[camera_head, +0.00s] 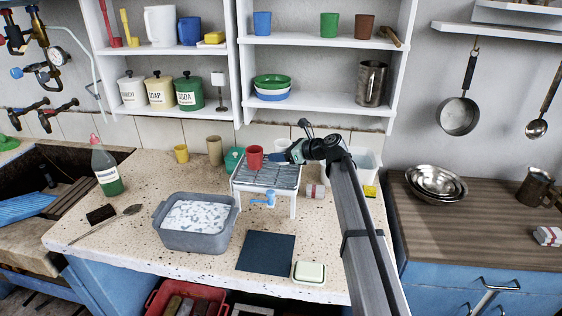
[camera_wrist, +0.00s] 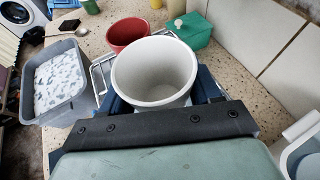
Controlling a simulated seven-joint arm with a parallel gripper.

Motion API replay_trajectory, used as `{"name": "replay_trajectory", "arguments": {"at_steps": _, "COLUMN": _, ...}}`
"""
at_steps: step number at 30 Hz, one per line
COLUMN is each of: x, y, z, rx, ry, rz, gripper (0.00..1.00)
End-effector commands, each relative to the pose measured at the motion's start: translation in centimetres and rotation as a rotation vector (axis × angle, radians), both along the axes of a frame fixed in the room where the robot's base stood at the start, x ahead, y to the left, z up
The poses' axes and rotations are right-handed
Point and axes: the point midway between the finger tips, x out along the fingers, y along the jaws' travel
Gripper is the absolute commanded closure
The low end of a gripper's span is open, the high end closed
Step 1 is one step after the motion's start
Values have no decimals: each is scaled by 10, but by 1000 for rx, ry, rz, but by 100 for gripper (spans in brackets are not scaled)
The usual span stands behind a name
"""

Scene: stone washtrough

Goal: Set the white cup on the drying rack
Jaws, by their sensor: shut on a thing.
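The white cup (camera_wrist: 155,72) is upright and empty between the blue fingers of my gripper (camera_wrist: 160,98) in the wrist view. My gripper (camera_head: 281,157) is shut on it, over the back right part of the drying rack. In the head view only part of the white cup (camera_head: 283,143) shows behind the gripper. The drying rack (camera_head: 264,178) is a white frame with a slatted grey top, standing on the counter. I cannot tell whether the cup's base touches the slats. A red cup (camera_head: 254,156) stands on the rack, left of the white cup; it also shows in the wrist view (camera_wrist: 128,33).
A green box (camera_head: 234,158) and a tan cup (camera_head: 214,150) stand left of the rack. A grey basin of suds (camera_head: 196,226) is in front left. A white container (camera_head: 363,166) is to the right. A dark mat (camera_head: 266,253) lies in front.

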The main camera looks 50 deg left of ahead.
Motion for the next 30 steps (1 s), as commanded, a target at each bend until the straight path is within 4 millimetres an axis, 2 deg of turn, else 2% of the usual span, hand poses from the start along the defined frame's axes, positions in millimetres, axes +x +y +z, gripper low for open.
{"name": "replay_trajectory", "arguments": {"at_steps": 8, "x": 0, "y": 0, "z": -31, "rx": -1, "ry": 1, "rz": 1, "gripper": 72}}
{"name": "replay_trajectory", "arguments": {"at_steps": 20, "x": 0, "y": 0, "z": -35, "rx": 0, "ry": 0, "rz": 0, "gripper": 72}}
{"name": "replay_trajectory", "arguments": {"at_steps": 21, "x": 0, "y": 0, "z": -35, "rx": 0, "ry": 0, "rz": 0, "gripper": 36}}
{"name": "replay_trajectory", "arguments": {"at_steps": 28, "x": 0, "y": 0, "z": -35, "rx": 0, "ry": 0, "rz": 0, "gripper": 14}}
{"name": "replay_trajectory", "arguments": {"at_steps": 30, "x": 0, "y": 0, "z": -35, "rx": 0, "ry": 0, "rz": 0, "gripper": 12}}
